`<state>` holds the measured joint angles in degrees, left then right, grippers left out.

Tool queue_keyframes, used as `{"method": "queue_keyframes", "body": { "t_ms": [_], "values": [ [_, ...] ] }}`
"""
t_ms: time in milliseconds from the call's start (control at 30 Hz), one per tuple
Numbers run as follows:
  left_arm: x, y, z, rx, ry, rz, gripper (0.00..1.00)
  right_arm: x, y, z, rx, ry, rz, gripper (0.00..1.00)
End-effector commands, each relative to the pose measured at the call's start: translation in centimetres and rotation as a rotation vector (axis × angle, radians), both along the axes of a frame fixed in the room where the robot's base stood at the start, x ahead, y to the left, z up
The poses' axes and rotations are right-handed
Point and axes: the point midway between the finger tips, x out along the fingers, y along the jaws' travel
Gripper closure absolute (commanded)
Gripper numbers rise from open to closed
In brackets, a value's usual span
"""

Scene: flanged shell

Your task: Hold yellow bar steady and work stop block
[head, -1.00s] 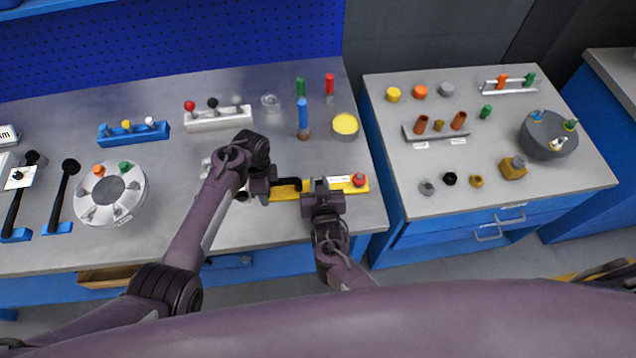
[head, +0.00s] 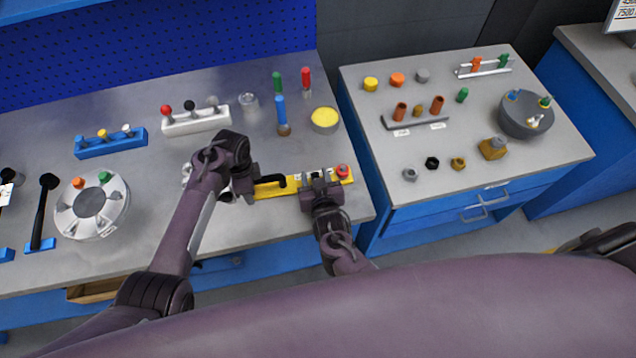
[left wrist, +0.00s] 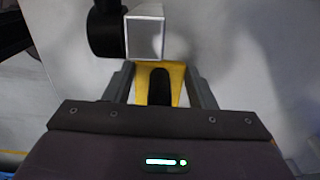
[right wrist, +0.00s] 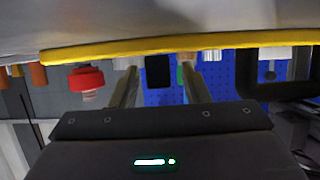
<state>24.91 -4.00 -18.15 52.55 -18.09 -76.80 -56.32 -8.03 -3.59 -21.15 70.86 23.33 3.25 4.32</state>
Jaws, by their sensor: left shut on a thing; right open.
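The yellow bar (head: 270,190) lies near the front edge of the bench, with a black handle (head: 277,181) towards its left and a red knob (head: 342,171) at its right end. My left gripper (head: 247,186) is shut on the bar's left end; in the left wrist view the fingers flank the yellow bar (left wrist: 177,72) and its black part. My right gripper (head: 319,178) is open over the bar's right part, just left of the red knob. In the right wrist view a small black block (right wrist: 158,70) shows between the open fingers (right wrist: 158,88). Which part is the stop block is unclear.
Behind the bar stand a yellow-topped cup (head: 324,119) and upright blue, green and red pieces. A white rack (head: 196,121) with knobs and a round silver fixture (head: 92,208) are farther left. A second bench (head: 465,125) with small parts stands right, across a gap.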

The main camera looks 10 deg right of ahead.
Motion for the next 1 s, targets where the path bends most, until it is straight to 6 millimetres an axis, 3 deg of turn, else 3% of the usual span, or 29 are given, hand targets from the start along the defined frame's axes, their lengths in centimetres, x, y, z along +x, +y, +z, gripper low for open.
{"method": "queue_keyframes", "body": {
  "t_ms": [600,1000],
  "values": [
    [0.0,0.1,0.0,0.001,0.000,0.001,0.91,-9.9,0.3,3.9,0.000,0.002,0.001,0.58],
    [0.0,0.0,0.0,0.001,0.000,0.000,0.91,-10.9,0.3,4.5,-0.001,0.001,0.000,0.58]
  ]
}}
